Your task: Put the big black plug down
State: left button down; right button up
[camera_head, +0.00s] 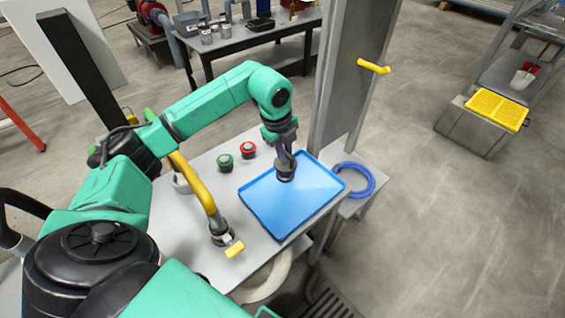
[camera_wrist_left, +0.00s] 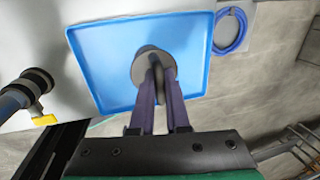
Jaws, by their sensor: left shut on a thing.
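My left gripper (camera_head: 284,160) is over the upper part of the blue tray (camera_head: 267,212) in the head view. It is shut on the big black plug (camera_head: 285,172), a dark round disc with a grip on top. In the left wrist view the plug (camera_wrist_left: 153,66) is between the two fingers (camera_wrist_left: 160,95), over the tray (camera_wrist_left: 104,62). I cannot tell whether the plug touches the tray floor. My right gripper is not in view.
A yellow pipe with a valve (camera_head: 220,234) stands left of the tray on the grey table (camera_head: 185,232). Green (camera_head: 224,161) and red (camera_head: 248,149) round parts sit behind the tray. A grey post (camera_head: 345,75) and a coiled blue hose (camera_head: 368,181) are to its right.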

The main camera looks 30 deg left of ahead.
aim_at(286, 165)
pick_arm(q)
notch_tip(286, 165, down, 4)
jog(key=shift+f, duration=0.15)
jog(key=shift+w, duration=0.1)
jog(key=shift+f, duration=0.1)
jog(key=shift+f, duration=0.15)
jog(key=c, duration=0.9)
grip_release()
